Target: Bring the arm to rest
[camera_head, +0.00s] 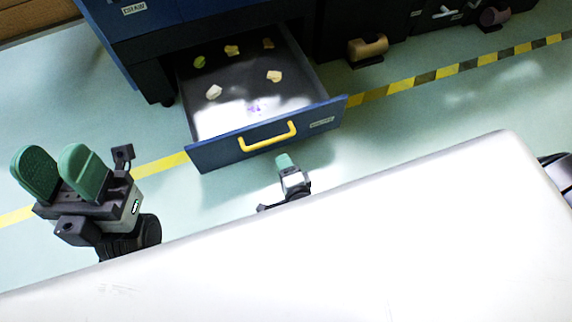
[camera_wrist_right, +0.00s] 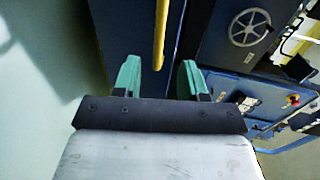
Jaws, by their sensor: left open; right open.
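My left gripper (camera_head: 62,174) is at the left of the head view, with its two green fingers apart and nothing between them. My right gripper (camera_head: 284,162) shows small in the head view, just below the front of the open blue drawer (camera_head: 215,156). The right wrist view shows its green fingers (camera_wrist_right: 157,80) apart and empty. The drawer's yellow handle (camera_head: 267,136) is beyond the right gripper; it also shows in the right wrist view (camera_wrist_right: 160,35), ahead of the gap between the fingers. Much of the right arm is hidden behind a white surface.
The drawer stands pulled out, with several small pale pieces (camera_head: 214,92) inside. The white surface (camera_head: 330,240) fills the foreground. A yellow and black floor stripe (camera_head: 440,72) runs past the cabinet. Pale green floor (camera_head: 450,110) is clear at right.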

